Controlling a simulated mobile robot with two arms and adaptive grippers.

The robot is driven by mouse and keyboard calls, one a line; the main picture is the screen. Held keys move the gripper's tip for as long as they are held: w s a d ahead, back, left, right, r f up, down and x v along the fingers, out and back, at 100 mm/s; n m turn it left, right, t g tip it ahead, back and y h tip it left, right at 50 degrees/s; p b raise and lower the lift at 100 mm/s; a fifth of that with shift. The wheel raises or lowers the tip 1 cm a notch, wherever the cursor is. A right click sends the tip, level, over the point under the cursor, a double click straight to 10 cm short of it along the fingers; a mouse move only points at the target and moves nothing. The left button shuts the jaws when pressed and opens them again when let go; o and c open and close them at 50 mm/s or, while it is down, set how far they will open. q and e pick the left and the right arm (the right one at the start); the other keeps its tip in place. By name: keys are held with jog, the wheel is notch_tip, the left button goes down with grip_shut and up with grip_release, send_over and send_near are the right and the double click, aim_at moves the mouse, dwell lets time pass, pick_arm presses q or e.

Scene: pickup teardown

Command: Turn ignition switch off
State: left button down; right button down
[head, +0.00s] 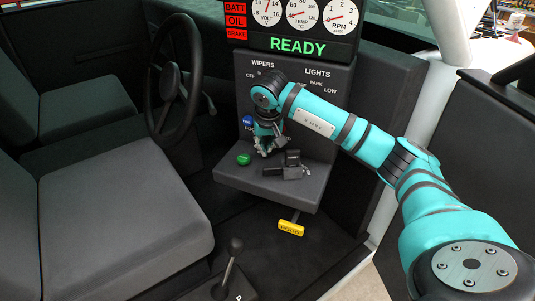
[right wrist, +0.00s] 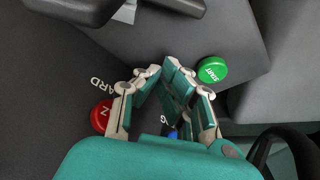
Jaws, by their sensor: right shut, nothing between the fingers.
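My right gripper (head: 264,147) points down in front of the dash panel, beside the green START button (head: 243,159). In the right wrist view the gripper (right wrist: 178,78) has its fingers shut and empty. The START button (right wrist: 212,70) is just right of the fingertips there, apart from them as far as I can see. A black lever-like fitting (head: 291,164) stands on the lower ledge right of the gripper. It may be the ignition switch, but no label on it is readable. My left gripper is not in view.
The display (head: 298,46) reads READY under three gauges. The gripper and arm hide part of the wiper and light controls. A blue button (head: 247,121) and a red button (right wrist: 101,115) are close to the gripper. A yellow handle (head: 290,228) hangs below; the steering wheel (head: 174,75) is left.

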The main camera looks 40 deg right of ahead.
aim_at(284, 168)
jog(key=shift+x, duration=0.9)
jog(key=s+a+p, duration=0.1)
jog(key=s+p, duration=0.1)
jog(key=shift+s+a+r, duration=0.1)
jog(key=shift+s+a, duration=0.5)
jog(key=shift+s, duration=0.2)
jog(key=shift+w, duration=0.1)
